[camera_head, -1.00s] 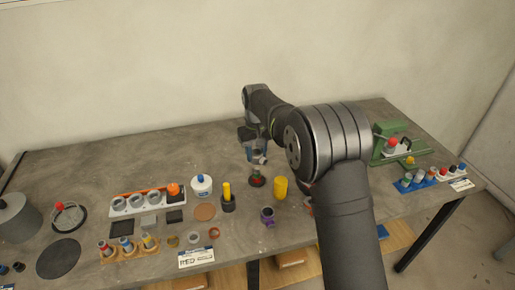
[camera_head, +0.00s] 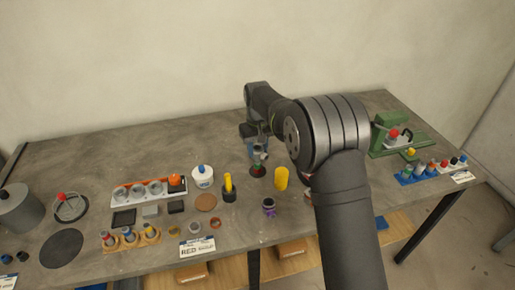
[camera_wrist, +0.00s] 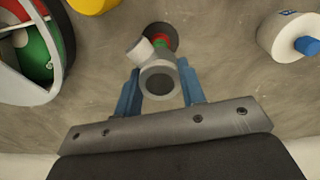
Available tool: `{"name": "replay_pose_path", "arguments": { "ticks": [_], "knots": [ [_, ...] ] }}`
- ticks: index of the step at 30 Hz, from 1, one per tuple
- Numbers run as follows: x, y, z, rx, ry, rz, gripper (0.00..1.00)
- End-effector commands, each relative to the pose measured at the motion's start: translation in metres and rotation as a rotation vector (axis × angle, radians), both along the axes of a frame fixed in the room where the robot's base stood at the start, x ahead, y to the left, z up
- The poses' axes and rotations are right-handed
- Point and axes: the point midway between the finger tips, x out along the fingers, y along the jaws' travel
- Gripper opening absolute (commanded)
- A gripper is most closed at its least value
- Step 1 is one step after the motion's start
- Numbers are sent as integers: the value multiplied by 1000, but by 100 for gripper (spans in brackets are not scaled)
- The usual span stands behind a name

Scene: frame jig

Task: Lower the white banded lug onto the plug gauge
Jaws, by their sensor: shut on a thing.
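My gripper (camera_wrist: 158,92) is shut on the white lug (camera_wrist: 141,50), a pale ring with a dark bore and a side stub pointing up-left in the wrist view. The lug's band cannot be made out. The plug gauge (camera_wrist: 161,41) is just beyond the lug in that view, with a dark round base and red and green parts, partly hidden by the lug. In the head view, my gripper (camera_head: 257,152) is above the gauge's dark base (camera_head: 257,171). The gap between lug and gauge is too small to judge.
A yellow cylinder (camera_head: 281,179) stands close right of the gauge, and a black holder with a yellow pin (camera_head: 229,191) stands to its left. A white tub with a blue knob (camera_head: 203,176) is farther left. A purple part (camera_head: 269,206) stands in front. The table behind is clear.

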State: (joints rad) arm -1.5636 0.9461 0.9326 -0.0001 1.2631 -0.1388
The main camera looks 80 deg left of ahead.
Motion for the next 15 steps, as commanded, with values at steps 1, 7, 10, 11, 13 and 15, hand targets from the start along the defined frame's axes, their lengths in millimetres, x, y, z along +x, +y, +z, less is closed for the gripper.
{"name": "replay_pose_path", "arguments": {
  "ticks": [1,7,10,11,13,15],
  "knots": [
    [0,0,0,0,0,0,13],
    [0,0,0,0,0,0,13],
    [0,0,-1,0,0,0,13],
    [0,0,-1,0,0,0,13],
    [0,0,-3,0,0,0,13],
    [0,0,-5,0,0,0,13]
  ]
}}
